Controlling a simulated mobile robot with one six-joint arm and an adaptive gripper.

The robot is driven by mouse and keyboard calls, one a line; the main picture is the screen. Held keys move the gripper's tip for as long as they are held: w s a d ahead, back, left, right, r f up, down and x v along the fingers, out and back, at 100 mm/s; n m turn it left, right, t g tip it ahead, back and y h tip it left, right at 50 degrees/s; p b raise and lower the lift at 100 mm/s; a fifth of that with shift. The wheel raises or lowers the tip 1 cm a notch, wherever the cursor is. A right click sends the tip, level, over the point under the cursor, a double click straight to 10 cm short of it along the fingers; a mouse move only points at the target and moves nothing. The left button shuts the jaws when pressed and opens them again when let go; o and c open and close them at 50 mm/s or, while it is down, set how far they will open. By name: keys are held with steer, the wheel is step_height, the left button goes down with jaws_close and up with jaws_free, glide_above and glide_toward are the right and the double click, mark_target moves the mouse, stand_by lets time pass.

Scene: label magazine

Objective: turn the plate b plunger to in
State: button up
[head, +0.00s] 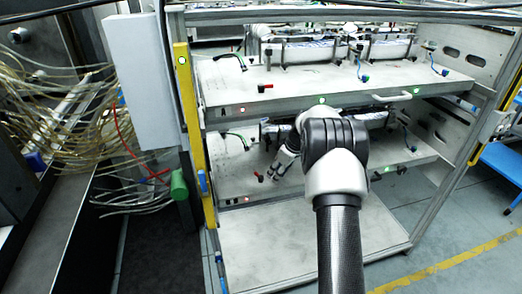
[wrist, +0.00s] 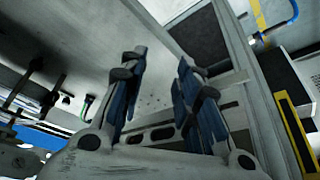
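The lower plate (head: 225,180) is a pale shelf in the metal frame, below the upper plate marked A. A small red knob (head: 259,177) stands near its front left edge; I take it to be the plate b plunger, but its setting is too small to read. My gripper (head: 276,173) is over this plate, just right of the red knob and apart from it. In the wrist view my gripper (wrist: 160,62) has its two dark blue fingers spread, with nothing between them. My arm hides the middle of the plate.
The upper plate (head: 300,82) overhangs the lower one, with its own red knob (head: 264,87) and a handle (head: 392,97). A yellow post (head: 188,110) bounds the left side. A dark unit (head: 375,118) sits behind my wrist. The bottom shelf (head: 270,245) is clear.

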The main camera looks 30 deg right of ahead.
steer(key=s+a+r+p, duration=0.1)
steer(key=s+a+r, duration=0.2)
steer(key=r, duration=0.6)
steer(key=s+a+r+m+p, duration=0.1)
steer(key=s+a+r+p, duration=0.1)
steer(key=a+r, duration=0.6)
steer(key=shift+s+r, duration=0.4)
steer(key=shift+s, duration=0.25)
